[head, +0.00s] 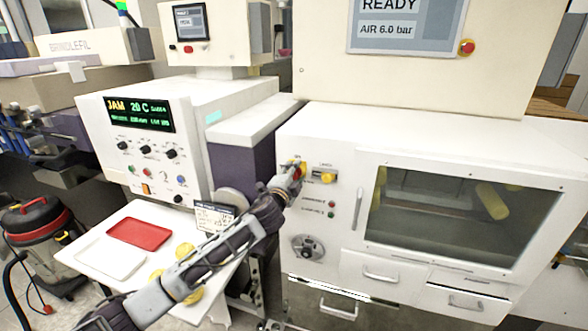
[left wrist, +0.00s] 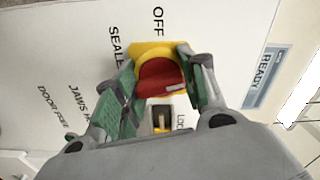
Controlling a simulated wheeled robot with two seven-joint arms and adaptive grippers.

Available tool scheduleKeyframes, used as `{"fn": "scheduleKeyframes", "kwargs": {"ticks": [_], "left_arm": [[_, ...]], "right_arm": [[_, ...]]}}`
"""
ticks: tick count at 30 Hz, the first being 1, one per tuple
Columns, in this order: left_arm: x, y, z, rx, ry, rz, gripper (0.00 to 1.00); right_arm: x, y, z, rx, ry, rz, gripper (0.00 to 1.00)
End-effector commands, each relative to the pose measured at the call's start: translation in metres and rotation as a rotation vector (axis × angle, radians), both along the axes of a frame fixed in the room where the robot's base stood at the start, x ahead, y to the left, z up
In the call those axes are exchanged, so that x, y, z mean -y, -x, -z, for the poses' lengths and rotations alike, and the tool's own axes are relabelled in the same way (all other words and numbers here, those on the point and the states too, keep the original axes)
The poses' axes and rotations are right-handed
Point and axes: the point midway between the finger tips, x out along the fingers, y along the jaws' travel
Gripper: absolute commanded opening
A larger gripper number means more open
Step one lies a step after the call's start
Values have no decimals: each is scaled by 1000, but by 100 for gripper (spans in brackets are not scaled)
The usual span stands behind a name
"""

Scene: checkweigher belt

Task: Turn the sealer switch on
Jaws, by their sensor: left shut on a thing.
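The sealer switch is a red rotary knob (left wrist: 158,76) on a yellow base, set in the white front panel of the sealer machine (head: 345,140). In the left wrist view the word OFF and part of the word SEALER are printed beside it. My left gripper (head: 298,170) reaches the panel from the lower left in the head view. Its green-padded fingers (left wrist: 160,74) are on either side of the red knob and shut on it. The fingers hide part of the switch, and I cannot tell which position it points to. My right gripper is not in view.
A yellow knob (head: 328,178) sits just right of the switch. A windowed door with a handle (head: 359,206) is to the right. A white shelf with a red tray (head: 139,233) lies left.

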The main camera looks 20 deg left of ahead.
Motion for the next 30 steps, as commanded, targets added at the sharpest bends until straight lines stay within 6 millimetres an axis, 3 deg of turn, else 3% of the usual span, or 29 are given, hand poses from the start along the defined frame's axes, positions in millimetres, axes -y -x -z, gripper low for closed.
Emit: {"fn": "scheduleKeyframes", "kwargs": {"ticks": [12,28,29,30], "left_arm": [[1,0,1,6,-244,2,17],[1,0,2,7,-278,2,17],[1,0,2,7,-278,2,42],[1,0,2,7,-278,2,47]], "right_arm": [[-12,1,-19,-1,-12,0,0],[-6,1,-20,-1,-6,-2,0],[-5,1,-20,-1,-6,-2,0],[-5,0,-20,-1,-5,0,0]]}}
